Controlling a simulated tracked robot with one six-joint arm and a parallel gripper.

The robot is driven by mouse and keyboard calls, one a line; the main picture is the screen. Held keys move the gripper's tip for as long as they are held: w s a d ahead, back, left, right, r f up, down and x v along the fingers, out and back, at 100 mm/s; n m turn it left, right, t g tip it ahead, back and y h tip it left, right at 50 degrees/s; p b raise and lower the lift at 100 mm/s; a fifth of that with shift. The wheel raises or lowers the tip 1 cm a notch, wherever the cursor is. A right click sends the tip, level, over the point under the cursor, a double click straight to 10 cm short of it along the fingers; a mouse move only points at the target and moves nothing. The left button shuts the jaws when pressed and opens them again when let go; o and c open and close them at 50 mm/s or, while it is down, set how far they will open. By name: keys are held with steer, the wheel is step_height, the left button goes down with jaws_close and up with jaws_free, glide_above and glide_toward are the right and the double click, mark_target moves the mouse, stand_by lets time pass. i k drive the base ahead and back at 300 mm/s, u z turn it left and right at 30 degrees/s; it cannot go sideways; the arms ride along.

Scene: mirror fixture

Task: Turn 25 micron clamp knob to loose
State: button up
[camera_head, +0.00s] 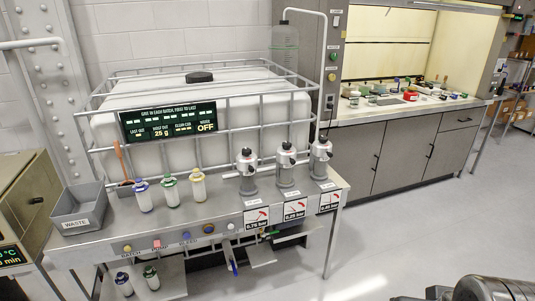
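Three grey filter housings with black clamp knobs on top stand in a row on the right part of the steel bench: the left one (247,178), the middle one (286,174) and the right one (320,165). Their black knobs are the left knob (246,152), the middle knob (287,146) and the right knob (322,139). The small labels at their bases are too small to read, so I cannot tell which housing is the 25 micron one. Whether each knob is tight or loose does not show. My gripper is not in view; only grey machinery, likely mine, shows at the lower right.
Three capped bottles (170,191) and a grey waste bin (79,208) stand left on the steel bench (215,215). Pressure signs (293,210) hang at its front edge. A caged white tank (205,100) stands behind. The floor (400,220) to the right is clear.

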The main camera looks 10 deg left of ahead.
mark_target(246, 152)
steer(key=z, duration=0.2)
steer(key=k, duration=0.6)
steer(key=z, duration=0.05)
steer(key=i, duration=1.1)
steer(key=u, duration=0.6)
steer(key=i, duration=0.75)
steer(key=u, duration=0.8)
steer(key=i, duration=0.55)
steer(key=u, duration=0.7)
steer(key=i, duration=0.5)
steer(key=u, duration=0.35)
